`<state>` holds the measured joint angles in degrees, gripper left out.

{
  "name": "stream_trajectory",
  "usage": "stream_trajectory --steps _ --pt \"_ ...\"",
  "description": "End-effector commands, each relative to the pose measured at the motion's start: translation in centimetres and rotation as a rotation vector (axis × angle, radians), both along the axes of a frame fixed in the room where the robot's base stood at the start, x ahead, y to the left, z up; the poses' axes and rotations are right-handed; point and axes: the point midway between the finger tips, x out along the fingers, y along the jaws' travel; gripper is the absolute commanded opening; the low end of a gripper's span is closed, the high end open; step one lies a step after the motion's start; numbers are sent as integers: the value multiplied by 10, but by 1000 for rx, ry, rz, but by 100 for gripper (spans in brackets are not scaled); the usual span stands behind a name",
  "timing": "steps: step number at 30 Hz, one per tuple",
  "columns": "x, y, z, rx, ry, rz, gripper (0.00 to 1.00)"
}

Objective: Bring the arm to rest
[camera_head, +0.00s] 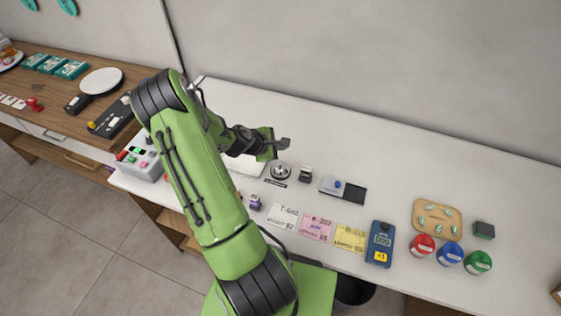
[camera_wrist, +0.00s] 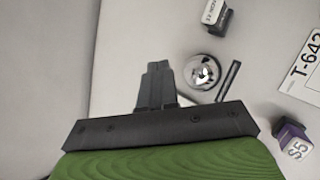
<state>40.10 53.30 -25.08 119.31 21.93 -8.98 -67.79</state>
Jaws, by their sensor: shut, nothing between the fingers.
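My green arm crosses the head view and reaches over the white counter (camera_head: 390,150). My gripper (camera_head: 284,143) is above the counter, near its left part, with its fingers together and nothing between them. In the wrist view my gripper (camera_wrist: 157,68) also shows its fingers shut, pointing away from the green wrist. A silver bell (camera_head: 281,171) stands on the counter just below the gripper in the picture; it also shows in the wrist view (camera_wrist: 203,71), right of the fingers. The gripper looks apart from it. My arm hides part of the counter's left end.
A purple-and-white item (camera_head: 255,202), paper tickets (camera_head: 317,228), a blue device (camera_head: 380,243) and red, blue and green jars (camera_head: 450,254) line the front. A wooden board (camera_head: 437,216) lies at the right. A wooden counter (camera_head: 45,112) stands left. The back strip is clear.

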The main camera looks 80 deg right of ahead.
Motion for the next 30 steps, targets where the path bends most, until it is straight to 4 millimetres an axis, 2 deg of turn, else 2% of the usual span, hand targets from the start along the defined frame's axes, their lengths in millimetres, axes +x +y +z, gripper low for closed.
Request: stream_trajectory --steps 19,20,23,26,27,30 --pt "4 1 2 -1 -12 -2 0" --pt "9 3 5 -1 -28 -6 0" --pt "44 21 24 4 -154 -35 0" --pt "91 59 54 41 -336 -79 0" --pt "109 77 66 64 -406 -93 0" --pt "143 126 97 136 -561 -123 0"
